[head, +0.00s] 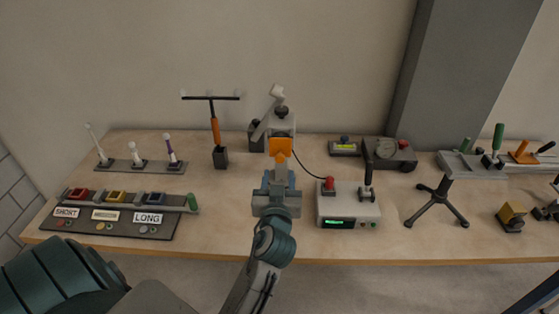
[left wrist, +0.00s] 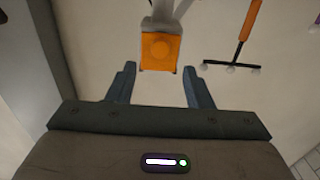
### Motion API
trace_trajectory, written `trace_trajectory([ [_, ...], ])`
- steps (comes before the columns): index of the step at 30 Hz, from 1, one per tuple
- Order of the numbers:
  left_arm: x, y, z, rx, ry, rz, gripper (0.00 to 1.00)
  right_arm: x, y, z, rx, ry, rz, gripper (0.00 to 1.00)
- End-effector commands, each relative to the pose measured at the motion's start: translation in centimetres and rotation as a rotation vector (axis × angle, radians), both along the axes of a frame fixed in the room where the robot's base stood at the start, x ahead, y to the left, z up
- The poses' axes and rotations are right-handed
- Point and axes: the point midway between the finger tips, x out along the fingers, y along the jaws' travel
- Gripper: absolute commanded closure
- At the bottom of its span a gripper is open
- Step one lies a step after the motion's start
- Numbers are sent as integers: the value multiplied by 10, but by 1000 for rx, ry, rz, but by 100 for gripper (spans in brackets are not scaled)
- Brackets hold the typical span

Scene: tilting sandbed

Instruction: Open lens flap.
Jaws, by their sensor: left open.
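The orange square flap (head: 281,146) is on the front of a grey device (head: 282,123) at the back middle of the table. In the left wrist view the orange flap (left wrist: 161,51) faces me, with a round raised shape in its middle. My left gripper (head: 278,178) is open and empty in front of the flap, pointing at it. In the left wrist view my left gripper's two fingers (left wrist: 159,70) stand apart, one to each side of the flap's lower edge, with no contact visible. My right gripper is in neither view.
A T-bar tool with an orange handle (head: 215,131) stands left of the device. A white control box (head: 348,211) with a red knob and lever stands right of my gripper. A black tripod (head: 437,203) is farther right.

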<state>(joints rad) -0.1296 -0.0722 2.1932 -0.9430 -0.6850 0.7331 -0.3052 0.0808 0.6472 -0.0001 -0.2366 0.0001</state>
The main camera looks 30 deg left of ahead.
Motion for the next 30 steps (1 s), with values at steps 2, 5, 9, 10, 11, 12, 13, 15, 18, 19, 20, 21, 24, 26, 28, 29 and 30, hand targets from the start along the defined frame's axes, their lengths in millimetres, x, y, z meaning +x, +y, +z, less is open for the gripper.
trace_trajectory([
  [2, 14, 9, 5, 5, 1, 0, 54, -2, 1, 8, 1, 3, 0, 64],
  [5, 29, 18, 4, 4, 1, 0, 54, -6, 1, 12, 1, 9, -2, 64],
  [9, 44, 27, 2, 2, 1, 0, 54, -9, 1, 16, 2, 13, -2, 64],
  [10, 46, 28, 2, 1, 2, 0, 54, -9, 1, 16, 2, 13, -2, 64],
  [11, 48, 29, 1, 0, 2, 0, 54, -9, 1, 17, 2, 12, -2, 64],
  [12, 49, 31, 1, -1, 1, 1, 54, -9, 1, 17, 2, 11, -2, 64],
  [13, 50, 31, 1, -1, 1, 1, 54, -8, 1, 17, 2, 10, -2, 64],
  [15, 52, 32, 1, -1, 1, 1, 54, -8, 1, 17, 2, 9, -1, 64],
  [18, 52, 32, 0, -1, 2, 1, 54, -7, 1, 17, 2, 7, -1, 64],
  [19, 52, 32, 0, -1, 2, 1, 54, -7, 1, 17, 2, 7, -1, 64],
  [20, 52, 32, 0, -1, 2, 1, 54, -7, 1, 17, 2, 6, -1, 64],
  [21, 52, 32, 0, -1, 2, 1, 54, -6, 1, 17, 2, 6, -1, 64],
  [24, 52, 32, 0, -1, 2, 1, 67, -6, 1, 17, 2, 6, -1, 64],
  [26, 52, 32, 0, -1, 2, 1, 79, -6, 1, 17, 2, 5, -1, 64],
  [28, 52, 32, 0, -1, 2, 1, 93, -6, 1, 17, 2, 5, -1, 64],
  [29, 52, 32, 0, -1, 2, 1, 99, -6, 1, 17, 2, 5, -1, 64],
  [30, 52, 32, 0, -1, 2, 1, 100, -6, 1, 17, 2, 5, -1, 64],
])
